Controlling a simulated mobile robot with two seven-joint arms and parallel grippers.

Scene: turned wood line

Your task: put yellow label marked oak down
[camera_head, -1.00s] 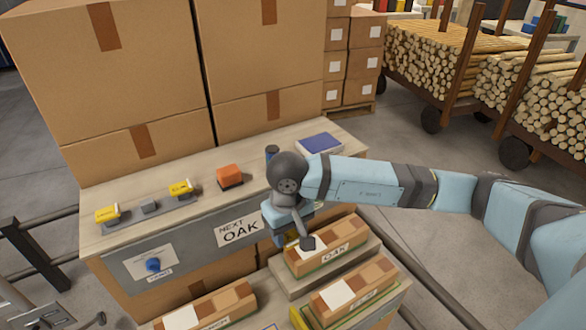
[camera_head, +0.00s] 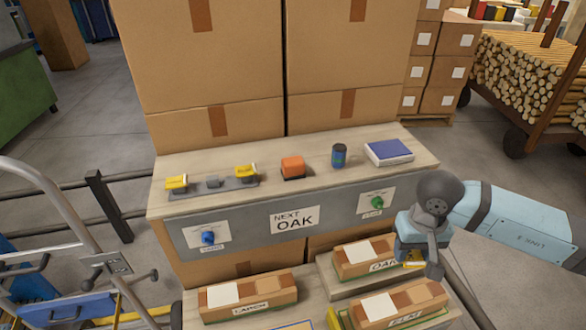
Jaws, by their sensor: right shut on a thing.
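My right gripper (camera_head: 418,263) is low at the right end of the carton marked OAK (camera_head: 350,268). It is shut on a small yellow label (camera_head: 413,265), which is mostly hidden by the gripper, so its marking cannot be read. I cannot tell whether the label touches the carton. The carton lies on a raised wooden step and has a white patch on top. A sign reading NEXT OAK (camera_head: 295,220) is on the grey front panel. My left gripper is not in view.
A carton marked LARCH (camera_head: 248,297) and another carton (camera_head: 400,303) lie in front. On the bench are a grey rack (camera_head: 213,190) with two yellow pieces, an orange block (camera_head: 293,167), a dark cylinder (camera_head: 339,156) and a blue-topped box (camera_head: 389,152). A hand truck (camera_head: 105,265) stands left.

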